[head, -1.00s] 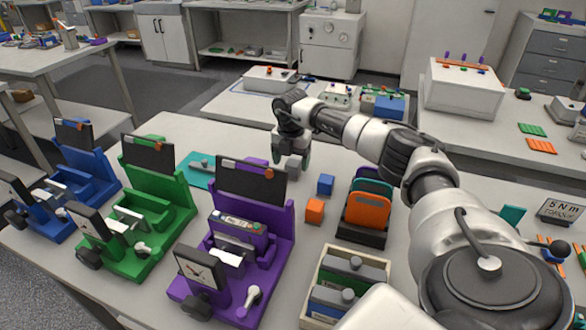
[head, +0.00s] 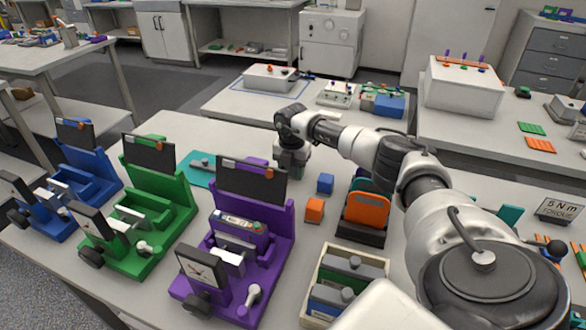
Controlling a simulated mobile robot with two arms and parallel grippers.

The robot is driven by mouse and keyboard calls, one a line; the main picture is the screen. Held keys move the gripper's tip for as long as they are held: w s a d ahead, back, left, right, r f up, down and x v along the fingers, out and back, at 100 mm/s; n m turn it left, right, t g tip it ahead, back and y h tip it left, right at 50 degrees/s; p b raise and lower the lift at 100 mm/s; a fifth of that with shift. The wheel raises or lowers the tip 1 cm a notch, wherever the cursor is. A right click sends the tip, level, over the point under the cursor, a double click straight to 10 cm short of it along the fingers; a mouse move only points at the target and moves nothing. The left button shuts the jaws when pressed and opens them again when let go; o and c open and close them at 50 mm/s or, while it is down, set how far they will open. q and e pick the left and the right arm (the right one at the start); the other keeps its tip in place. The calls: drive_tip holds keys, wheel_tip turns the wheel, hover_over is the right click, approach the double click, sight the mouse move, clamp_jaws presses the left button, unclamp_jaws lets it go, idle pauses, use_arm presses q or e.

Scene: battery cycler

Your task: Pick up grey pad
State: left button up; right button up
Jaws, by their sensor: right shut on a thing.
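My right gripper (head: 291,165) points down at the far part of the table, just right of the black panel on the purple fixture (head: 283,225). It is shut on a small grey thing between its fingertips, which I take to be the grey pad. The fingers hide most of the pad, so its outline and whether it touches the table cannot be told. My left gripper is not in view.
Green (head: 155,225) and blue (head: 92,170) fixtures stand to the left. A blue cube (head: 325,184), an orange cube (head: 314,210), a rack with an orange plate (head: 366,211) and a wooden box (head: 318,287) lie to the right. A teal mat (head: 196,173) lies behind the fixtures.

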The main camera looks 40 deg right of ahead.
drive_tip(key=shift+r, duration=0.55)
wheel_tip(320, 180, up, 3)
drive_tip(key=shift+f+b, duration=0.2)
drive_tip(key=shift+b, duration=0.25)
drive_tip(key=s+r, duration=0.2)
drive_tip(key=s, duration=0.1)
drive_tip(key=s+d+r+b, duration=0.1)
drive_tip(key=s+r, duration=0.2)
drive_tip(key=s, duration=0.1)
drive_tip(key=s+d+r+b, duration=0.1)
drive_tip(key=s+r, duration=0.1)
drive_tip(key=s, duration=0.2)
drive_tip(key=shift+s+d+r, duration=0.15)
drive_tip(key=shift+s+r, duration=0.05)
drive_tip(key=shift+s, duration=0.05)
